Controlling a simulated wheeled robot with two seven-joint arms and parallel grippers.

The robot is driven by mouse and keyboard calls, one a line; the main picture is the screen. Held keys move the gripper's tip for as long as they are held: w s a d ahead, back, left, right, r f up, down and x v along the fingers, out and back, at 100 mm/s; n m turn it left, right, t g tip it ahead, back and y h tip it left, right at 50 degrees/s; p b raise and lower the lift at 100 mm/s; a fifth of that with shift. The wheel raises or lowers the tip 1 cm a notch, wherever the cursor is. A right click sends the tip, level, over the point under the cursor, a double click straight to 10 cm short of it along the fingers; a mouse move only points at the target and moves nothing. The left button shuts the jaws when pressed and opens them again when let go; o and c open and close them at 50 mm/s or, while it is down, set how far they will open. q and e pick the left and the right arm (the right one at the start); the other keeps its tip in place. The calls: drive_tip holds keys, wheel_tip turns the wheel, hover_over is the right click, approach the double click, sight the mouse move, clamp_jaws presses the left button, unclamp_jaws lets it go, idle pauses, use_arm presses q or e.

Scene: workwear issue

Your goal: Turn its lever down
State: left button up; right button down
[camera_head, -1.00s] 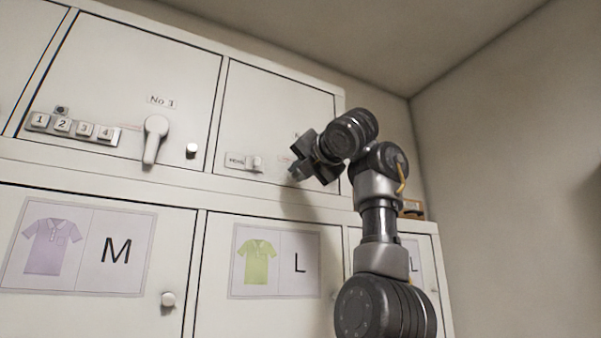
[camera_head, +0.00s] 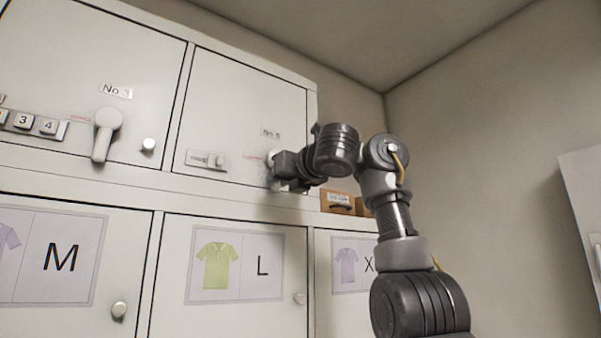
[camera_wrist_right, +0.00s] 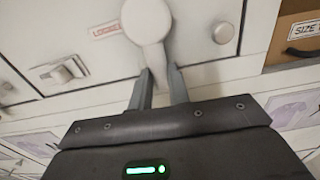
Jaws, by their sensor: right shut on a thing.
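The white lever (camera_wrist_right: 153,60) of the right upper locker door has a round hub, and its arm points down in the right wrist view. A small label with red lettering (camera_wrist_right: 106,29) is beside the hub, to its left. In the head view only a bit of this lever shows behind my gripper. My right gripper (camera_head: 277,172) is shut on the lever's arm, with one finger on each side in the right wrist view (camera_wrist_right: 161,88). My left gripper is not in view.
The right upper door (camera_head: 235,100) also has a small slide latch (camera_head: 206,160) and a round knob (camera_wrist_right: 223,33). A brown drawer box (camera_head: 338,203) stands right of my gripper.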

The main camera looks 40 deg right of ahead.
idle(0.4)
drive_tip(key=c, duration=1.3)
unclamp_jaws()
drive_tip(key=shift+d, duration=0.1)
drive_tip(key=s+b, duration=0.3)
drive_tip(key=s, duration=0.2)
drive_tip(key=s+b, duration=0.4)
drive_tip(key=s, duration=0.1)
drive_tip(key=shift+s+a, duration=0.2)
drive_tip(key=shift+s, duration=0.15)
